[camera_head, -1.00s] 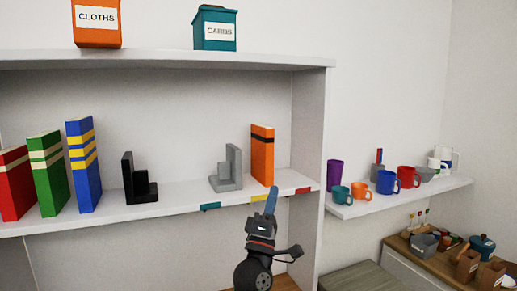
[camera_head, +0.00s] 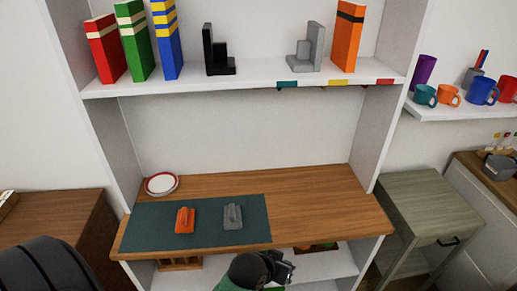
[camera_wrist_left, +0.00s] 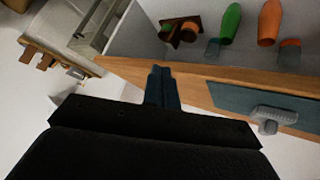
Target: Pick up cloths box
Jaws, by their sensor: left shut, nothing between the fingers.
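The cloths box is not in view now; the top shelf where it stood is above the head picture. My left gripper (camera_wrist_left: 163,88) is shut and empty in its wrist view, with its dark fingers pointing toward the wooden desk edge. My right gripper is not in view.
The wooden desk (camera_head: 320,190) holds a green mat (camera_head: 140,230), an orange object (camera_head: 185,220), a grey object (camera_head: 232,216) and a plate (camera_head: 161,184). The book shelf (camera_head: 240,76) crosses above. A grey side table (camera_head: 430,205) stands right. Bottles (camera_wrist_left: 229,22) show below the desk.

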